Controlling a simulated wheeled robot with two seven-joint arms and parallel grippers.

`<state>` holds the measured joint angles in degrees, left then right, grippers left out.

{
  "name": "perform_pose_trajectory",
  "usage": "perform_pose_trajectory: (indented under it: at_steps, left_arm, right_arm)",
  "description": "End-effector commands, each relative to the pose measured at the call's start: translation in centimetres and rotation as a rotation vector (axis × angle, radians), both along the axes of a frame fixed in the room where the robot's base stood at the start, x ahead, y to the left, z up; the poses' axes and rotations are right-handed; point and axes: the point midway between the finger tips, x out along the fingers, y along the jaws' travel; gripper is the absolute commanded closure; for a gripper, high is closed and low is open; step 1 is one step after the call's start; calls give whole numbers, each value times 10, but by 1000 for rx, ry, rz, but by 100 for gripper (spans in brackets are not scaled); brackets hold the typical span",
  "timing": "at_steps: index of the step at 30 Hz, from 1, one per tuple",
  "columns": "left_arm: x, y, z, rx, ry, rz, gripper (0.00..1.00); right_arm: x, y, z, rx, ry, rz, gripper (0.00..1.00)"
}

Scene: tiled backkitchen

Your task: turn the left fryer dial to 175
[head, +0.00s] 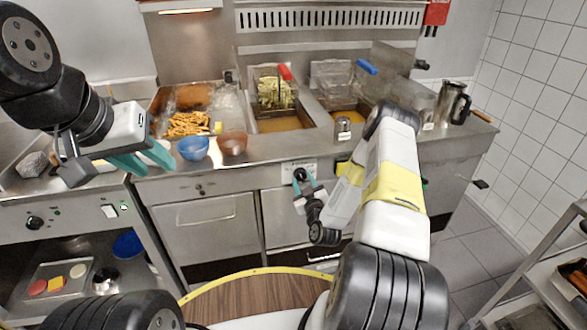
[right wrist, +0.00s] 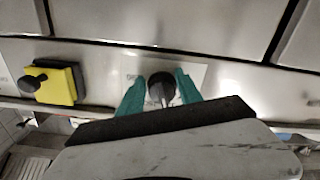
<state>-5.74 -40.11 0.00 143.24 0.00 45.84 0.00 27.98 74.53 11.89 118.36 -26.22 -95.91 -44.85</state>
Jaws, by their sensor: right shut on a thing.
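The left fryer dial (head: 300,174) is a small dark round knob on a pale label plate on the fryer's steel front panel. It also shows in the right wrist view (right wrist: 161,86). My right gripper (head: 309,188) is at the panel, with its teal fingers on either side of the dial, shut on it. The dial's setting and the plate's numbers are too small to read. My left gripper (head: 155,167) is over the counter at the left, far from the dial, with its teal fingers apart and nothing seen between them.
A yellow-backed switch (right wrist: 54,84) sits beside the dial. Above are a basket with a red handle (head: 285,72) and one with a blue handle (head: 366,66). A blue bowl (head: 193,149) and a brown bowl (head: 232,144) stand near the counter's front edge.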

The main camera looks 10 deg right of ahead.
Motion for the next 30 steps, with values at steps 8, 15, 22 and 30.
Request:
perform_pose_trajectory:
  at_steps: [8, 15, 22, 30]
  left_arm:
    - [0, 0, 0, 0, 0, 0, 64]
    - [0, 0, 0, 0, 0, 0, 64]
    - [0, 0, 0, 0, 0, 0, 64]
    - [0, 0, 0, 0, 0, 0, 64]
  right_arm:
    - [0, 1, -1, 58, 3, 0, 99]
    - [-1, 3, -2, 217, 9, 0, 99]
    - [-1, 6, -2, 433, 18, -2, 99]
    - [-1, 9, -1, 689, 26, -1, 99]
